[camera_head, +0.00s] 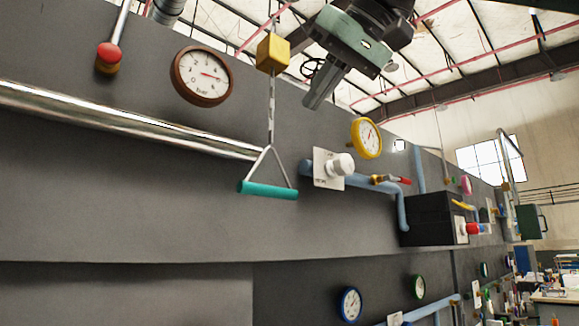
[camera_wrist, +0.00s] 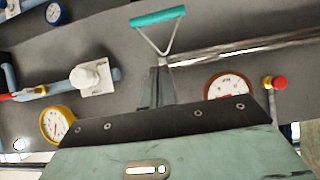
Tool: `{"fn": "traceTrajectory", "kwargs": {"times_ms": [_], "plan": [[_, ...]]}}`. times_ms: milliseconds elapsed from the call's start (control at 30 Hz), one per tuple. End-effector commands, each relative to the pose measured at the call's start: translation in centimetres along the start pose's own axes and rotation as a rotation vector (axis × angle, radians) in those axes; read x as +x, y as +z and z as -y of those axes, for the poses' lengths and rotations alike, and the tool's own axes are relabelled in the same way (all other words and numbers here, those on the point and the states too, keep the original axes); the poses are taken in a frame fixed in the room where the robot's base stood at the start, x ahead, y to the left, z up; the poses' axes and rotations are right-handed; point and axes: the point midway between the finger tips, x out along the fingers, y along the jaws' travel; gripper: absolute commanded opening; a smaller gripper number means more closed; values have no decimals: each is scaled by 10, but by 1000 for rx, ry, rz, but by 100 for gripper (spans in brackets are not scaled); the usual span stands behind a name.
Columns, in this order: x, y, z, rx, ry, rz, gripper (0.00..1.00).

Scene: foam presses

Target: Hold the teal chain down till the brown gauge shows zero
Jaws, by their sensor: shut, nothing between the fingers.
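The teal chain handle (camera_head: 268,189) is a horizontal bar on a triangular wire yoke. It hangs by a chain (camera_head: 271,110) from a yellow block (camera_head: 273,54) on the dark wall. The handle also shows at the top of the wrist view (camera_wrist: 158,17). The brown gauge (camera_head: 201,75) is left of the chain, its needle pointing right, away from the zero mark as far as I can tell; it is partly hidden in the wrist view (camera_wrist: 228,88). My gripper (camera_head: 312,103) is shut and empty, above and to the right of the handle, apart from it.
A silver pipe (camera_head: 130,121) runs along the wall behind the handle. A red-knobbed lever (camera_head: 108,52) is at upper left. A yellow gauge (camera_head: 366,138), a white knob (camera_head: 341,164) and a blue pipe (camera_head: 370,181) are to the right. Space below the handle is clear.

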Motion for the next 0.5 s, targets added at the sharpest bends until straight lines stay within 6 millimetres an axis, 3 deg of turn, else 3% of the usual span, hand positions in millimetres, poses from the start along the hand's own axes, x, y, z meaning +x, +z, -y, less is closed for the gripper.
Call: {"fn": "traceTrajectory", "kwargs": {"times_ms": [267, 500], "plan": [[3, 0, 0, 0, 0, 1, 0], [34, 1, 0, 0, -1, 4, 0]]}}
